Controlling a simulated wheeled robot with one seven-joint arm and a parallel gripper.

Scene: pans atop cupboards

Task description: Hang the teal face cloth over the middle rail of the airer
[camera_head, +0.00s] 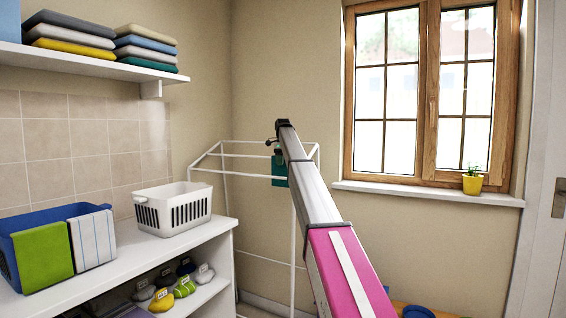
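The teal face cloth (280,172) hangs as a small dark green patch just below the end of my arm, at the airer's rails. The arm covers its right side, and I cannot tell whether it lies over a rail or only in front of one. The white airer (223,176) stands in the corner, with several thin rails at its top. My gripper (273,142) is small and dark, above the cloth at the height of the upper rails. Its fingertips are too small and hidden to show whether they hold the cloth.
A white shelf unit on the left holds a white basket (173,208) and a blue bin (30,225) with green and striped cloths over its rim. Folded cloths lie on the wall shelf (100,67). A yellow plant pot (472,184) stands on the windowsill at right.

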